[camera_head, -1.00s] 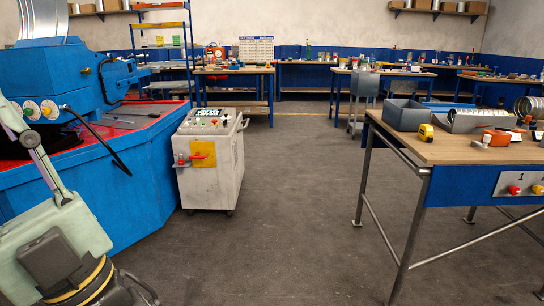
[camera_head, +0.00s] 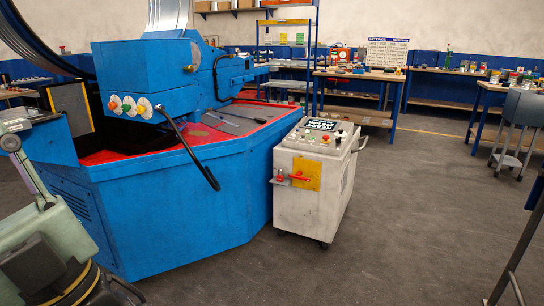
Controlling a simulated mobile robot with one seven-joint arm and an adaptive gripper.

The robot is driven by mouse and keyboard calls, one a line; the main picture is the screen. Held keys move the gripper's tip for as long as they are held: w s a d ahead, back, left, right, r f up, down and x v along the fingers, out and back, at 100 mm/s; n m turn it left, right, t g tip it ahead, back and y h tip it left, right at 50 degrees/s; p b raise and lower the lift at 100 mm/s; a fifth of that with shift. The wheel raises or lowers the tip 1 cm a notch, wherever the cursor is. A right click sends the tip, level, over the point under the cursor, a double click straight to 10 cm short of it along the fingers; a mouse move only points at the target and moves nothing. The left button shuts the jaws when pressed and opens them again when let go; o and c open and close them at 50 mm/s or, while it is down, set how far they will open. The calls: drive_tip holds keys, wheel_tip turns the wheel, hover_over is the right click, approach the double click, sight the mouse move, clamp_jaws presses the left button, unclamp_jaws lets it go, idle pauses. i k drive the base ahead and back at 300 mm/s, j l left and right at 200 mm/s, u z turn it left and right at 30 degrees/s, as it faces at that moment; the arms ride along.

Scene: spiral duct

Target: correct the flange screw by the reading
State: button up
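A large blue machine (camera_head: 170,215) with a red top tray stands at the left. Which part is the flange screw I cannot tell from here. A white control cabinet (camera_head: 312,185) with buttons, a small display and a red handle on a yellow plate stands right of the machine. My gripper is not in view; part of my arm shows at the lower left.
A blue shelf rack (camera_head: 285,50) stands behind the machine. A grey cart (camera_head: 520,120) is at the right. The grey floor between is open.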

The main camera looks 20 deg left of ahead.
sight(141, 110)
drive_tip(key=i+j+u, duration=0.1)
drive_tip(key=i+u, duration=0.95)
drive_tip(key=i+j+u, duration=0.35)
drive_tip(key=i, duration=0.15)
drive_tip(key=i+j+u, duration=0.35)
drive_tip(key=i, duration=0.15)
drive_tip(key=l, duration=0.1)
